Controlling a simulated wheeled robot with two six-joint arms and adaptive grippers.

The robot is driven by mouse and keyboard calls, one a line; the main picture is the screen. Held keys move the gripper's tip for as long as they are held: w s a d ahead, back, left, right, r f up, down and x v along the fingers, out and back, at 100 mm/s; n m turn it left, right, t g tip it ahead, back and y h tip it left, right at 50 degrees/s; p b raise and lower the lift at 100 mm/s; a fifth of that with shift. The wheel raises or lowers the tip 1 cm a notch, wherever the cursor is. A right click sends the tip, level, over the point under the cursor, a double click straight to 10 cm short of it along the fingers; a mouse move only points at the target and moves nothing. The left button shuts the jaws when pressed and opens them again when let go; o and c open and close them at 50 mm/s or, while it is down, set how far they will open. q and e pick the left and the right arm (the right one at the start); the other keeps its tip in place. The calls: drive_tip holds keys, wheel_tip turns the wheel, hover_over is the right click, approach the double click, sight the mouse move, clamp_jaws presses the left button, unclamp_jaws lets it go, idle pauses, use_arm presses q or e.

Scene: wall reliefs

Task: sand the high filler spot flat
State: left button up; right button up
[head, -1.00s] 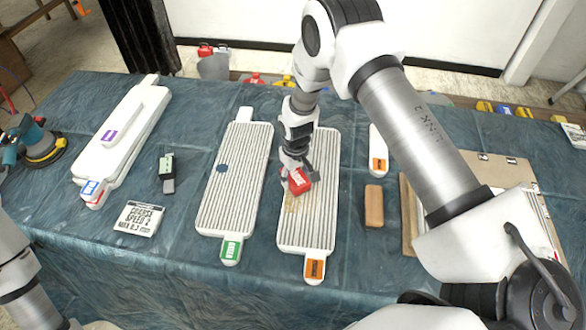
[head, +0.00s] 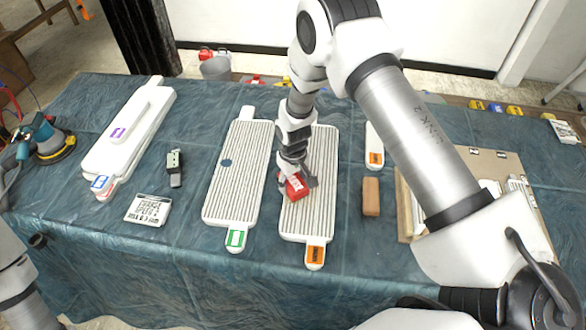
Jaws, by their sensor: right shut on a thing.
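My right gripper (head: 297,178) is shut on a red sanding block (head: 296,187) with a white label. It holds the block down at the middle-left of a white ribbed panel (head: 310,222) with an orange tag. The filler spot is not clearly visible; the block and fingers cover part of the ribs there. I cannot tell whether the block touches the surface.
A tan block (head: 371,196) lies right of the orange-tagged panel. A white card (head: 149,210), a small dark tool (head: 174,168), stacked white pieces (head: 128,130) and a teal power sander (head: 40,140) lie left. A board (head: 500,165) lies right. The front table strip is clear.

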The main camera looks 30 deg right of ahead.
drive_tip(key=shift+w+d+r+p, duration=0.1)
drive_tip(key=shift+d+r+p, duration=0.1)
drive_tip(key=shift+r+p, duration=0.35)
drive_tip(key=shift+r, duration=0.45)
wheel_tip(320, 180, up, 2)
drive_tip(key=shift+a+r+p, duration=0.1)
drive_tip(key=shift+r+p, duration=0.15)
drive_tip(key=shift+p, duration=0.8)
drive_tip(key=shift+r, duration=0.3)
